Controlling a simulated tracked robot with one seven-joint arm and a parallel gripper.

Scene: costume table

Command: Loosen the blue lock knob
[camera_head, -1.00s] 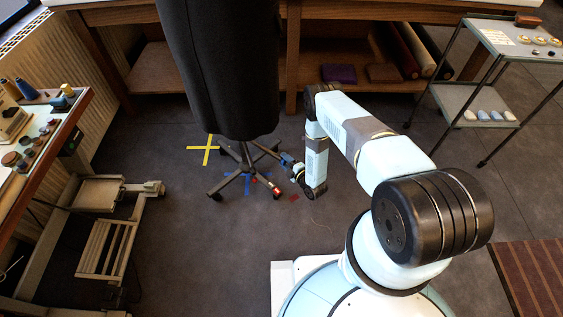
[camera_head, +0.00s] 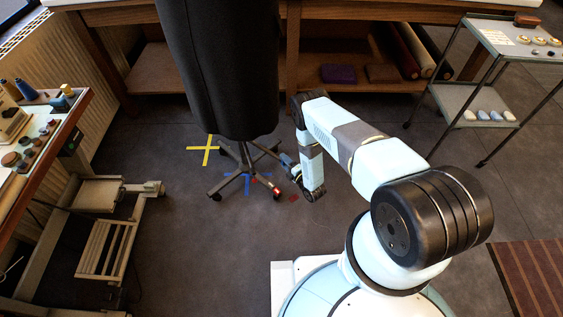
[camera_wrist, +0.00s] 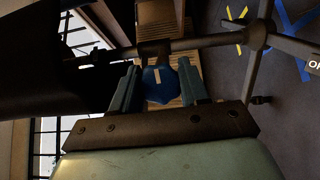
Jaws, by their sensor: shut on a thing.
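The blue lock knob (camera_wrist: 160,86) shows in the wrist view with a pale stripe on its face. It sits on a dark collar around the metal pole of the stand (camera_wrist: 205,41). My gripper (camera_wrist: 158,74) has one finger on each side of the knob and is shut on it. In the head view my gripper (camera_head: 287,160) is beside the pole, just under the black dress form (camera_head: 222,75), and the knob cannot be made out there. The stand's wheeled base (camera_head: 243,178) is on the floor.
A yellow tape cross (camera_head: 203,150) and a blue tape cross (camera_head: 248,183) mark the floor by the base. A wooden bench (camera_head: 290,60) stands behind the form. A metal trolley (camera_head: 465,95) is at right, and a side table (camera_head: 45,150) at left.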

